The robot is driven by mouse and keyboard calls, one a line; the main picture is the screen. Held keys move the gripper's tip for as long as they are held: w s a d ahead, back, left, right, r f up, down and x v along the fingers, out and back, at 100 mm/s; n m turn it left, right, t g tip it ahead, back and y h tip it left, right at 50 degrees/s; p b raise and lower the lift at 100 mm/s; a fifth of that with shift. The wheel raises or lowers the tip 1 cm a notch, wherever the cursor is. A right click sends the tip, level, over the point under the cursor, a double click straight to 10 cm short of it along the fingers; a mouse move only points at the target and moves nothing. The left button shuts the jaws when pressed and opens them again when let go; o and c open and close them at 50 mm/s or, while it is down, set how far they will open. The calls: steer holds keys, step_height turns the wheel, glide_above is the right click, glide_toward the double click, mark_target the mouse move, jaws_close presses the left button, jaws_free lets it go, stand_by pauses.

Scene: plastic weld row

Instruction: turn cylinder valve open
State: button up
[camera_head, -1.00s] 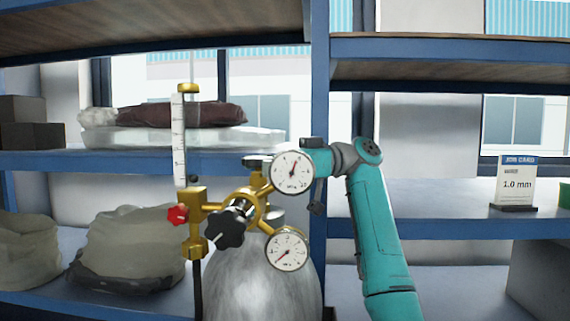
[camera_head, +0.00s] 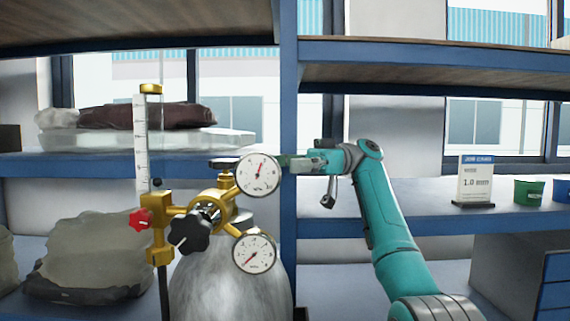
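A grey gas cylinder (camera_head: 228,290) stands in front of the shelves with a brass regulator (camera_head: 208,204) on it. A dark, flat handwheel (camera_head: 224,164), which looks like the cylinder valve, sits at the top. The upper gauge (camera_head: 257,175) partly covers its right side. A black star knob (camera_head: 189,232) faces me on the regulator, and a small red knob (camera_head: 139,220) is at its left. My gripper (camera_head: 288,161) is just right of the upper gauge, at about handwheel height and pointing left. Its fingertips are small and partly hidden, so their opening is unclear.
A lower gauge (camera_head: 254,253) and an upright flow tube (camera_head: 141,140) belong to the regulator. A blue shelf post (camera_head: 288,110) stands behind my gripper. A job card (camera_head: 475,181) and a green cup (camera_head: 528,191) stand on the right shelf. Bags lie on the left shelves.

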steer(key=shift+f, duration=0.1)
steer(key=m+t+y, duration=0.2)
steer(key=m+t, duration=0.7)
steer(key=t, duration=0.4)
glide_toward(227, 159)
steer(key=x, duration=0.9)
steer(key=shift+s+a+f, duration=0.25)
steer(key=shift+a+f, duration=0.1)
steer(key=shift+a, duration=0.05)
steer(key=c, duration=1.2)
